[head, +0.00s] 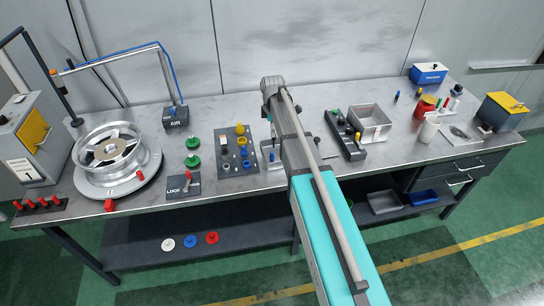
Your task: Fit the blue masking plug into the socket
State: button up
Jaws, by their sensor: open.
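A dark panel (224,153) stands mid-bench, with yellow plugs (240,129) and blue ring-like parts (246,165) on it. I cannot tell which part is the socket. A small blue peg (397,95) stands upright at the back right and may be the blue masking plug. A small pale fixture (274,164) with a bit of blue sits right of the panel, partly behind my arm. My arm reaches over the bench to its wrist above the middle. My gripper is hidden behind the arm, and nothing held shows.
A wheel (117,150) lies on a round stand at left. Green knobs (193,161) and a LOCK lever box (184,187) stand near the panel. Right of my arm are a dark rack (345,137), a metal tray (371,125) and a white cup (429,129).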

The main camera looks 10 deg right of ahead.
aim_at(272, 152)
jog(key=shift+f, duration=0.1)
notch_tip(272, 152, down, 8)
jog(key=b, duration=0.8)
jog(key=shift+f+b, duration=0.2)
jog(key=shift+b, duration=0.15)
jog(key=shift+f, duration=0.15)
dwell(0.3)
notch_tip(272, 152, down, 5)
jog(key=b, duration=0.5)
jog(key=shift+w+a, duration=0.15)
dwell(0.5)
grip_shut()
